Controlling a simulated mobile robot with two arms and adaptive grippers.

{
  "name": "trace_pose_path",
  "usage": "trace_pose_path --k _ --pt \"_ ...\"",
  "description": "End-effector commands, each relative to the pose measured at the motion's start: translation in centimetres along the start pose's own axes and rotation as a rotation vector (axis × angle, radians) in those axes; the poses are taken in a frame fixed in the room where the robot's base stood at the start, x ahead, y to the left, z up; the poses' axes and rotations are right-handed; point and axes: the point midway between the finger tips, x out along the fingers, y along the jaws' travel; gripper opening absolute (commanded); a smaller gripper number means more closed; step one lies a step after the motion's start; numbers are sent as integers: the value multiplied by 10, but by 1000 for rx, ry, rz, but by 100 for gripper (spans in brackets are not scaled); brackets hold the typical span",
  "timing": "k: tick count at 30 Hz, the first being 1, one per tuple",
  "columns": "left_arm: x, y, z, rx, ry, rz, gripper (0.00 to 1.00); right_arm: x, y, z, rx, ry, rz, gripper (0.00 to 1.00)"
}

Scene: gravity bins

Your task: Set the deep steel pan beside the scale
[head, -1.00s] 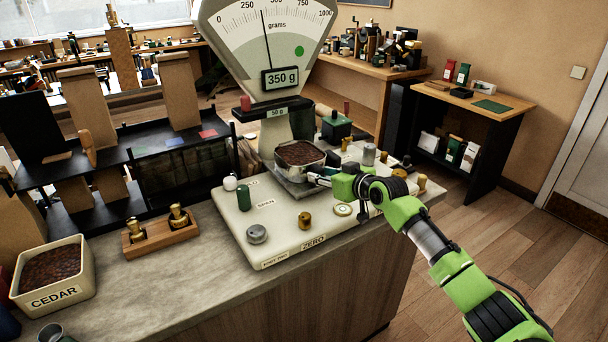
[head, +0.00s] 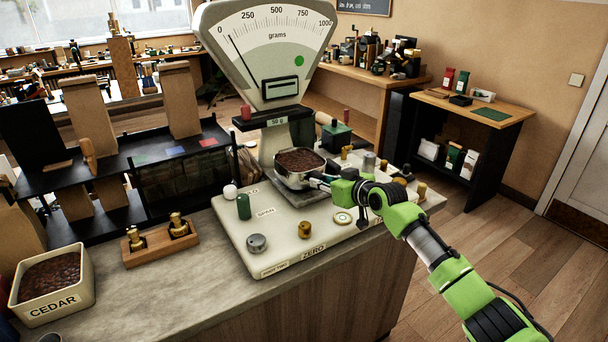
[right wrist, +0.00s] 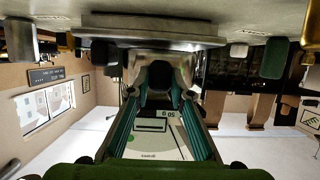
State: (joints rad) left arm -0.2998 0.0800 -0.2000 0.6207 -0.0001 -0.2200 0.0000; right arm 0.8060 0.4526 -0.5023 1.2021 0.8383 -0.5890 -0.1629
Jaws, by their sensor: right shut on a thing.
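The deep steel pan (head: 291,181), full of dark brown beans, is just above the scale's small platform (head: 308,199), with a slight gap below it. My right gripper (head: 317,182) is shut on the pan's near right side; the exact contact is partly hidden. The scale (head: 268,55) has a large dial with its needle near zero, and its small display is blank. In the right wrist view, upside down, my right gripper (right wrist: 160,95) shows its two teal-lined fingers, with the platform above. My left gripper is not in view.
The scale's pale base (head: 285,238) carries several small weights and knobs. A wooden block with brass weights (head: 160,242) and a CEDAR bin of beans (head: 50,305) stand to the left. The grey counter (head: 190,285) is clear in front. A dark rack (head: 185,170) stands behind.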

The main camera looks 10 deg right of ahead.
Motion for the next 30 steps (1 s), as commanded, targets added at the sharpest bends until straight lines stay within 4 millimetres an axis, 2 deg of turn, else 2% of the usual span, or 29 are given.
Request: trace_pose_path --k 21,30 --pt "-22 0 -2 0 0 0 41 -9 0 -26 0 2 0 0" --pt "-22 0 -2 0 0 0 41 -10 0 -27 0 2 0 0"
